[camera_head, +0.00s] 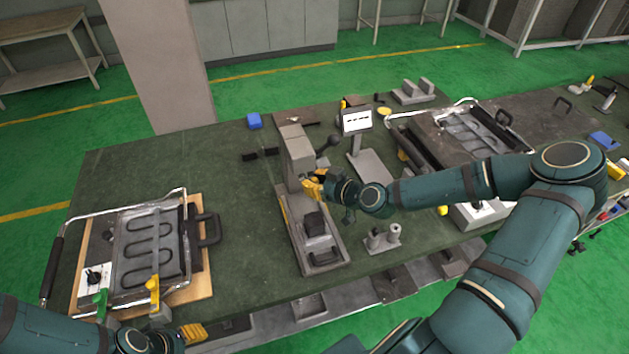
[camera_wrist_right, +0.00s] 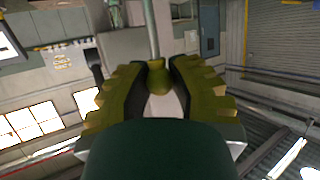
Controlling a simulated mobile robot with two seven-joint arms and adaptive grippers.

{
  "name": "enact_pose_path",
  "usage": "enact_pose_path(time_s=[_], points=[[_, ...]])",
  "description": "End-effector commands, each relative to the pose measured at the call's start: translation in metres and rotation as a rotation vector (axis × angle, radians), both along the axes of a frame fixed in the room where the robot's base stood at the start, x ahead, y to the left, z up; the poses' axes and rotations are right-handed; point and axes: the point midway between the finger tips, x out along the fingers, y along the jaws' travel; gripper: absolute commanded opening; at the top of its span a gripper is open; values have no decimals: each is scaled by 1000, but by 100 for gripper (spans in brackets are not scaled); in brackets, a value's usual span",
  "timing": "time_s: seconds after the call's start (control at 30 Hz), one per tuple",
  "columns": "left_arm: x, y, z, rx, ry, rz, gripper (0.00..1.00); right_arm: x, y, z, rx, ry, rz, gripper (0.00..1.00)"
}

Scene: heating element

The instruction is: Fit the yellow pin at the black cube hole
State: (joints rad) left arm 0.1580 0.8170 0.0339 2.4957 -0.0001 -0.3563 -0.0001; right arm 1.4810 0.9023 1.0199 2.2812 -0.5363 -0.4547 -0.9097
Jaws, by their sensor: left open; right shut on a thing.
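The black cube (camera_head: 314,223) sits on the long grey fixture in the middle of the table; its hole is too small to make out. My right gripper (camera_head: 312,186) is behind and above the cube, beside the fixture's upright column. In the right wrist view its ridged yellow fingers (camera_wrist_right: 157,82) are shut on a small yellow piece (camera_wrist_right: 157,76), apparently the yellow pin, with a thin grey rod rising beyond it. In the head view the pin cannot be told apart from the fingers. My left gripper (camera_head: 192,333) is open near the table's front left edge, apart from the cube.
The grey column (camera_head: 297,155) with a dark lever stands close to my right gripper. A heating-element unit (camera_head: 150,250) lies at left on a wooden board; another (camera_head: 470,135) is at right. A small screen (camera_head: 357,121) stands behind.

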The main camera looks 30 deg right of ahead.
Motion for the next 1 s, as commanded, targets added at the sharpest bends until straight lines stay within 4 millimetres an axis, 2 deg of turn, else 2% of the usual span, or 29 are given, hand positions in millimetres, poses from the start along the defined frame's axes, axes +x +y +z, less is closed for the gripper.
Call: enact_pose_path(time_s=[0.27,0.7,1.0], points=[[0,0,-13,1,1,1,45,0,0,-15,0,1,1,0],[0,-1,-47,6,0,4,45,0,0,-52,0,0,0,0],[1,-1,-52,8,0,5,45,0,0,-58,-1,0,0,0]])
